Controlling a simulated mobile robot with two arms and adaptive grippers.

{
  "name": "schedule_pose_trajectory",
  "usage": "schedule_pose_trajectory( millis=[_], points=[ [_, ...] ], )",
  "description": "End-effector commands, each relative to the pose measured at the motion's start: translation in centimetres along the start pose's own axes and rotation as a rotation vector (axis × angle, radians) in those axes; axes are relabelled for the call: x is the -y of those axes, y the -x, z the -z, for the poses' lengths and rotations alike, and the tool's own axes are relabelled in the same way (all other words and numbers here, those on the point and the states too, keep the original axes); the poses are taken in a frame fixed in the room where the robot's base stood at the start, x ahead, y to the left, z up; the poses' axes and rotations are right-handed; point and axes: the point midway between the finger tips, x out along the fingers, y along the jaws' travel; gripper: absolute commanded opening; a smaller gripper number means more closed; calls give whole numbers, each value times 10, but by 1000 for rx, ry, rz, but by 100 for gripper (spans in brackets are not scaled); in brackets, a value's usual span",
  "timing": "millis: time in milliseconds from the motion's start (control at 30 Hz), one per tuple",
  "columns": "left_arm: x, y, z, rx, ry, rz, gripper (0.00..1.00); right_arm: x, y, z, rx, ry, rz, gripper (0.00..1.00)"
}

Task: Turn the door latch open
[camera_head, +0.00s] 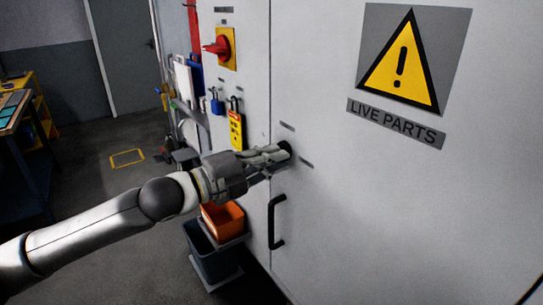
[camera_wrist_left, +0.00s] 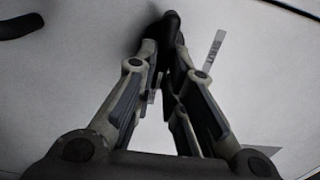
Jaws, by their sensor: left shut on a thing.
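The door latch (camera_head: 285,148) is a dark round knob on the grey cabinet door (camera_head: 400,210), just above the black door handle. In the left wrist view the latch (camera_wrist_left: 169,18) shows as a black piece at the fingertips. My left gripper (camera_head: 280,152) reaches in from the left and is shut on the latch; its fingers (camera_wrist_left: 164,42) meet at it in the left wrist view. The fingers hide part of the latch. Small label plates sit around it, and the wrist view shows one (camera_wrist_left: 214,50) beside the fingers. My right gripper is not in view.
A black door handle (camera_head: 273,222) stands out below the latch. A red rotary switch (camera_head: 219,46), a blue padlock (camera_head: 216,103) and a yellow tag (camera_head: 236,130) are on the cabinet's left side. Orange and dark bins (camera_head: 222,219) stand below. A yellow warning sign (camera_head: 402,68) is flat on the door.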

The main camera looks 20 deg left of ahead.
Motion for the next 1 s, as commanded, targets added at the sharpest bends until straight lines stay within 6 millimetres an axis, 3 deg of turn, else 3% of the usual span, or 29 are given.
schedule_pose_trajectory(
  millis=[433, 467, 600, 1000],
  points=[
    [-2, 0, 1, -1, -11, -3, 0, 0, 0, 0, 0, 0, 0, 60],
    [-2, 0, 1, -1, -11, -3, 15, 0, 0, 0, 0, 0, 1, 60],
    [-2, 0, 0, -1, -10, -2, 33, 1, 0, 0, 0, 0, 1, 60],
    [-1, 4, -1, 2, -9, -2, 33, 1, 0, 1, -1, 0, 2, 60]
  ],
)
